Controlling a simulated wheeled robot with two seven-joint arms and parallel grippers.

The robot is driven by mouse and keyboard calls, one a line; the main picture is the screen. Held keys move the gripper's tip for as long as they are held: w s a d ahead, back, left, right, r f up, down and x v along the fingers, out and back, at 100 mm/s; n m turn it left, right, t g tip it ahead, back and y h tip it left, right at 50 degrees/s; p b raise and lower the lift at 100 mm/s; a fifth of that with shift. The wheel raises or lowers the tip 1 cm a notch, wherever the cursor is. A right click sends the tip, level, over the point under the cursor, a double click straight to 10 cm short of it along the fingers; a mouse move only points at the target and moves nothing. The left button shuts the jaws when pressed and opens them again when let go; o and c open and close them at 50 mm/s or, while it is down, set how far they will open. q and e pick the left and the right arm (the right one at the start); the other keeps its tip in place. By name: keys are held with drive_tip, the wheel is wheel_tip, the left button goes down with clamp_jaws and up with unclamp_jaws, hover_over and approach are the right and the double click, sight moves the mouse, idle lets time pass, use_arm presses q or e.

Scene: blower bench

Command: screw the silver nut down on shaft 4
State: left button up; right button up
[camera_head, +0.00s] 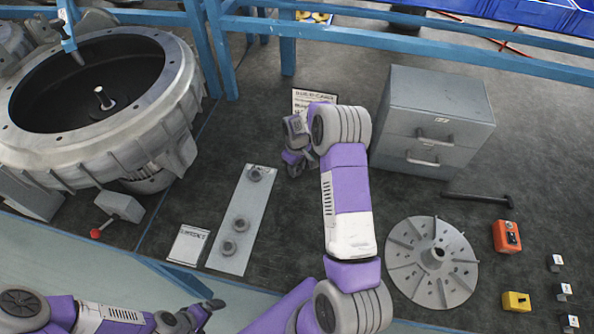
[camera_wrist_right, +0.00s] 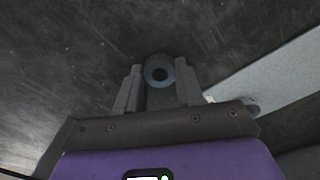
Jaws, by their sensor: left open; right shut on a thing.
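My right gripper (camera_head: 294,158) is over the dark bench, just right of the top end of the light plate. In the right wrist view the right gripper (camera_wrist_right: 157,88) is shut on a grey round nut (camera_wrist_right: 147,74) with a dark hole. I cannot tell its finish for sure. The nut is hidden in the head view. A shaft (camera_head: 103,98) stands inside the big round housing (camera_head: 183,105) at the left; no number is readable on it. My left gripper (camera_head: 207,312) is open and empty at the bottom, below the plate.
The plate (camera_head: 245,205) carries several grey round parts. A drawer cabinet (camera_head: 435,105), a finned wheel (camera_head: 410,275), a black bar (camera_head: 477,199) and an orange box (camera_head: 507,236) lie to the right. A blue frame rail (camera_head: 288,55) crosses behind. A paper (camera_head: 189,245) lies left of the plate.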

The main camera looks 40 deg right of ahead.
drive_tip(key=shift+r+p, duration=1.1)
drive_tip(key=shift+r, duration=0.95)
